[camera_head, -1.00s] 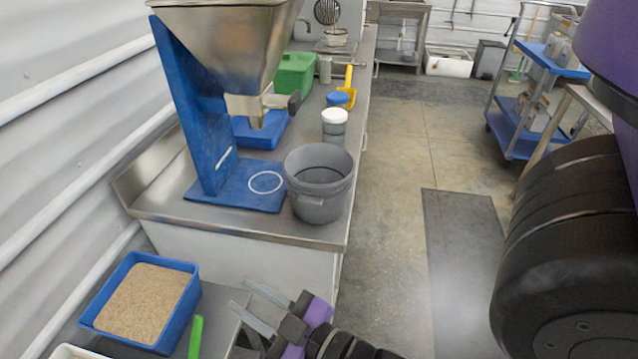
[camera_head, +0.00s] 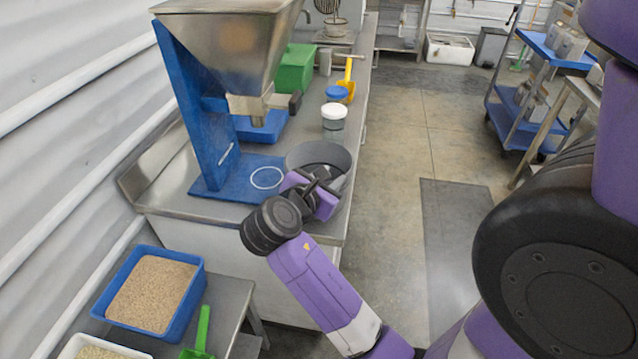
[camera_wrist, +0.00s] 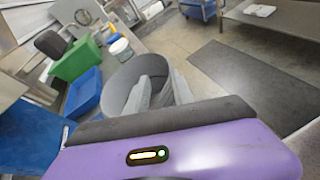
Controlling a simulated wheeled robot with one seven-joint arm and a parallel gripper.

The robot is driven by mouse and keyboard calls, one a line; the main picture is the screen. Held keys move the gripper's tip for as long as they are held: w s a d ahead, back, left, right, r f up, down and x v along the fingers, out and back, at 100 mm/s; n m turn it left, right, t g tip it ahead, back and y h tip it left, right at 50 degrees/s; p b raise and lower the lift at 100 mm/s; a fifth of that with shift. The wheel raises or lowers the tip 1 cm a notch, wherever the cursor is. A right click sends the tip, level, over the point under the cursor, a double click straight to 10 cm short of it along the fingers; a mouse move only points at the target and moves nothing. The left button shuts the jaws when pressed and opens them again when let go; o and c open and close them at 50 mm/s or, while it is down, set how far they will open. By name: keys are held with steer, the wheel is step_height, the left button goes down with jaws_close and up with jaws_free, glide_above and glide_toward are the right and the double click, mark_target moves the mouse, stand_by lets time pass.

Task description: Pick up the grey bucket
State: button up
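The grey bucket (camera_head: 317,151) stands upright on the steel bench, right of the blue hopper stand's base. It also shows in the wrist view (camera_wrist: 122,80), just beyond my fingers. My gripper (camera_head: 322,174) is at the bucket's near side, and my wrist hides much of the bucket's front in the head view. In the wrist view my two grey fingers (camera_wrist: 160,86) stand apart, overlapping the bucket's near right rim. I cannot tell whether they touch the wall. The bucket looks empty where its inside shows.
The hopper (camera_head: 235,45) on its blue stand (camera_head: 203,130) rises left of the bucket. A white-lidded jar (camera_head: 334,120) stands close behind it. A blue tray of grain (camera_head: 190,312) sits on a lower table at left. Clear floor lies right of the bench.

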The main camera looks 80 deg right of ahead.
mark_target(347, 173)
steer(key=shift+n, duration=0.6)
steer(key=x, duration=0.2)
steer(key=s+x, duration=0.1)
steer(key=x, duration=0.4)
steer(key=shift+s+d+f, duration=0.1)
steer(key=shift+s+f, duration=0.15)
steer(key=shift+f, duration=0.25)
jaws_close()
steer(key=shift+f+y, duration=0.15)
steer(key=shift+y, duration=0.15)
stand_by(0.3)
